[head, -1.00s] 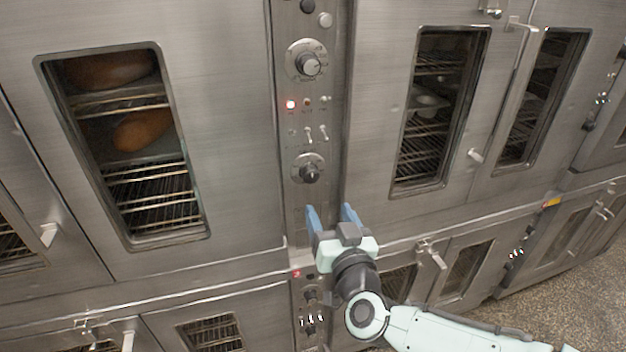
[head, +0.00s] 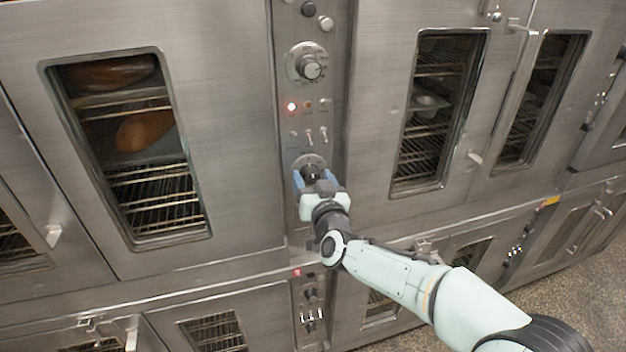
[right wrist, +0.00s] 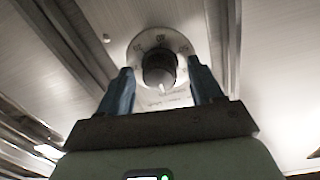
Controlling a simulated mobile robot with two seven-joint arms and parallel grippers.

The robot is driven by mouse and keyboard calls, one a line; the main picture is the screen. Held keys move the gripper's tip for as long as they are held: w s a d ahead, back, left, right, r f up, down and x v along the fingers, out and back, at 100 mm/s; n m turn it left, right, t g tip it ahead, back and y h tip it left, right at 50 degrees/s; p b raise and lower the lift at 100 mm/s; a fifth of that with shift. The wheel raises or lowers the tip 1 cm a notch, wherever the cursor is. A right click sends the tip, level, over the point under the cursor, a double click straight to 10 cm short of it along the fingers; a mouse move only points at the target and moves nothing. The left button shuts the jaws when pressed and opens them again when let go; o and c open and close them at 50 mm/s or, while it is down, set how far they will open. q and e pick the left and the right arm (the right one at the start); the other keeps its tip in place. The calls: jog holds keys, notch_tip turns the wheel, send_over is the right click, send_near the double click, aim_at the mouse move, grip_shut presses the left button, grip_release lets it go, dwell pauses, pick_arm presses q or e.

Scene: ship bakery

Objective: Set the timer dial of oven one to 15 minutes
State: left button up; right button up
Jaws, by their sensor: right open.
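The upper oven's control panel (head: 290,225) is a narrow metal strip between the oven doors. Its lower dial (head: 310,170) is a black knob on a round silver plate, partly hidden by my right gripper in the head view. My right gripper (head: 312,178) is open, with its blue fingers at the two sides of this knob. In the right wrist view the dial (right wrist: 160,68) lies between and just beyond the fingertips (right wrist: 158,82), its white pointer mark toward the bottom. I cannot tell whether the fingers touch it. The left gripper is not in view.
A second dial (head: 311,66) sits higher on the panel. Bread loaves (head: 146,131) show behind the left oven window. A door handle (head: 515,75) sticks out at right.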

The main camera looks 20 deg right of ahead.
jog(key=c, duration=1.1)
jog(key=shift+o, duration=0.2)
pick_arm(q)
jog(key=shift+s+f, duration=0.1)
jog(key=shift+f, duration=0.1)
pick_arm(e)
jog(key=m+b, duration=0.1)
jog(key=m, duration=0.1)
jog(key=shift+f+m+b, duration=0.1)
jog(key=shift+m+b, duration=0.3)
jog(key=m+b, duration=0.1)
jog(key=m, duration=0.2)
jog(key=shift+m+b, duration=0.35)
jog(key=shift+m, duration=0.05)
jog(key=m+b, duration=0.2)
jog(key=m, duration=0.2)
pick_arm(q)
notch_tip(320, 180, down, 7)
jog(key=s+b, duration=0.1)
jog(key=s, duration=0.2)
pick_arm(e)
jog(key=shift+m, duration=1.9)
